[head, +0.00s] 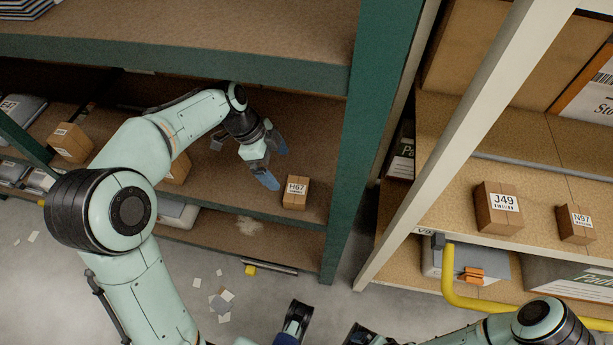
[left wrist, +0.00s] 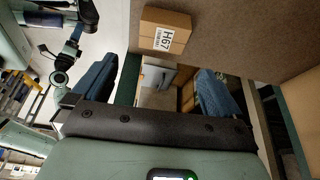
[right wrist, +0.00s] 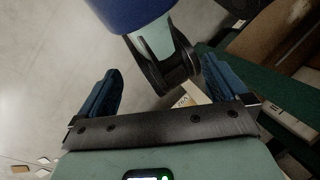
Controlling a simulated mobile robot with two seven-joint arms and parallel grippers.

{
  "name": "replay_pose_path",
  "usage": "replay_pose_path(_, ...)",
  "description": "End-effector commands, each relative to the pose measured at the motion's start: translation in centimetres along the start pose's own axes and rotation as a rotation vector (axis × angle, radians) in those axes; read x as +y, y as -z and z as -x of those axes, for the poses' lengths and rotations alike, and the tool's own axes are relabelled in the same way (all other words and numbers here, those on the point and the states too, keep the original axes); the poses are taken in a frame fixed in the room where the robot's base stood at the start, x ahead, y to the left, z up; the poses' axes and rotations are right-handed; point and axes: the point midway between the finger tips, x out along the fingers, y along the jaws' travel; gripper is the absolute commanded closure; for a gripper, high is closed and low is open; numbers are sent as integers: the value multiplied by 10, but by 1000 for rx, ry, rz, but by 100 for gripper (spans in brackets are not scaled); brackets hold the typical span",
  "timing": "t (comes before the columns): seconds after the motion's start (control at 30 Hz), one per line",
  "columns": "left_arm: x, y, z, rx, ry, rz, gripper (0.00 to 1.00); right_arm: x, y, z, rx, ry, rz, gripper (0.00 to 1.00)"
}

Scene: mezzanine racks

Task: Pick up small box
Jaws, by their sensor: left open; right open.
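A small brown box labelled H67 (head: 295,192) stands on the middle shelf (head: 315,150) of the green rack, near its front edge. My left gripper (head: 272,163) is open and empty just left of this box, its blue fingers apart from it. In the left wrist view the H67 box (left wrist: 165,30) lies beyond the open fingers (left wrist: 155,90), with nothing between them touching it. My right gripper (right wrist: 163,95) is open and empty in the right wrist view. In the head view the right gripper is low at the bottom edge, partly cut off.
Other small boxes, J49 (head: 498,208) and N97 (head: 575,224), stand on the right rack. Another box (head: 70,142) is on the shelf at left. A green upright (head: 362,120) stands right of the H67 box. A yellow rail (head: 452,285) runs at lower right. Paper scraps lie on the floor.

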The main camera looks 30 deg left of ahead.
Motion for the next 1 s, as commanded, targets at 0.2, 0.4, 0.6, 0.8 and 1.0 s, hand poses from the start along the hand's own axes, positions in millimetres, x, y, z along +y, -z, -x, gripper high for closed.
replay_pose_path(0.2,1,0,-24,1,-5,-7,0,3,7,-6,18,-2,-3,0)
replay_pose_path(0.4,1,0,-63,1,-5,-6,0,6,21,-13,56,-4,-6,0)
replay_pose_path(0.6,0,0,-80,1,-2,-6,0,7,28,-16,74,-4,-8,0)
replay_pose_path(0.8,-1,-4,-104,0,-5,-6,0,10,36,-21,96,-5,-10,0)
replay_pose_path(1.0,-2,-5,-129,1,-3,-6,0,12,46,-26,125,-7,-12,0)
